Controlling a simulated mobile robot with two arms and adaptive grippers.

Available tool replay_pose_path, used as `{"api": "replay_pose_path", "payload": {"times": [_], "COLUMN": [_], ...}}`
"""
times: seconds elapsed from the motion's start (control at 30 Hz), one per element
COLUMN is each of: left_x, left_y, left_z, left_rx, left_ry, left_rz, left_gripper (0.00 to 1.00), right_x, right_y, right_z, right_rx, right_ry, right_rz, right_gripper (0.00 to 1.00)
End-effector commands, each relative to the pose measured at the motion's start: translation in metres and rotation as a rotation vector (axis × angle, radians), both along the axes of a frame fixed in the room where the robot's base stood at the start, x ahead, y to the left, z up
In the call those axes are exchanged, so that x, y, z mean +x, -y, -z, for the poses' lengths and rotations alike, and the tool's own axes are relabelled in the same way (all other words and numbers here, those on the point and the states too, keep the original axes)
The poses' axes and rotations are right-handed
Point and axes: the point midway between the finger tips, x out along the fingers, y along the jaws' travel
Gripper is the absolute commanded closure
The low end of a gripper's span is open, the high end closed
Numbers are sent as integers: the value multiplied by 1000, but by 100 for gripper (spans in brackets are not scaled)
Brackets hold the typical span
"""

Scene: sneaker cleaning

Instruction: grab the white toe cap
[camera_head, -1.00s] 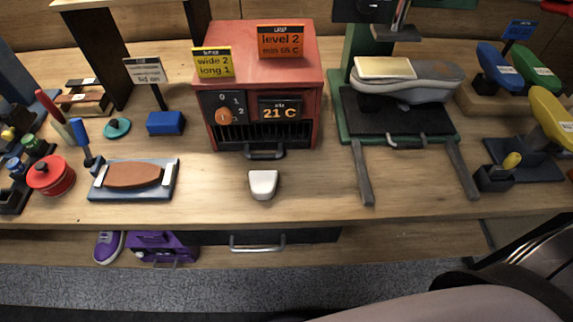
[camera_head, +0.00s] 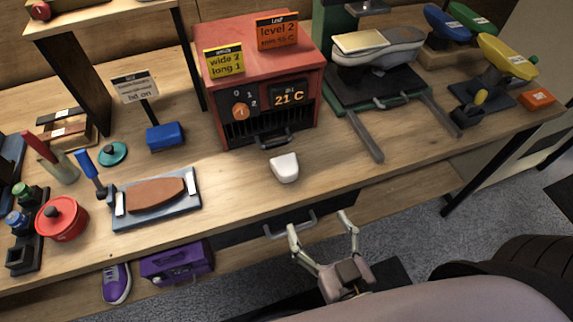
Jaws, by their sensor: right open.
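The white toe cap (camera_head: 285,168) is a small rounded block on the wooden bench top, in front of the red heater box (camera_head: 268,95). Nothing touches it. My right gripper (camera_head: 320,226) is open and empty. In the head view it shows below the toe cap, in front of the bench's front edge, with its two fingers spread and pointing toward the bench. My left gripper is not in view.
A leather piece on a grey board (camera_head: 194,207) and a red pot (camera_head: 62,221) stand to the left. A green press with dark rails (camera_head: 361,135) stands to the right. A drawer handle (camera_head: 289,224) sticks out below the bench edge. The bench around the toe cap is clear.

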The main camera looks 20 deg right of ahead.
Motion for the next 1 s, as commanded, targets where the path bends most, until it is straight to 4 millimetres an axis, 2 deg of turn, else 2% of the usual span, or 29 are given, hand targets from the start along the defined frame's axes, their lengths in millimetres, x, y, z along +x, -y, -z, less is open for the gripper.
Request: {"api": "replay_pose_path", "payload": {"times": [0.07, 0.17, 0.8, 1.0], "left_x": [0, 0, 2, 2], "left_y": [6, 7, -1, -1], "left_z": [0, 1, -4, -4], "left_rx": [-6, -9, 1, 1], "left_ry": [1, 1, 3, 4], "left_rz": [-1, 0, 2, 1], "left_gripper": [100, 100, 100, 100], "right_x": [3, 12, 105, 120], "right_y": [3, 3, -1, -1], "right_z": [-10, -12, 2, 6], "right_rx": [-5, -5, -7, -5], "right_ry": [17, 25, 23, 19], "right_rz": [5, 6, 5, 7], "right_gripper": [22, 22, 22, 22]}}
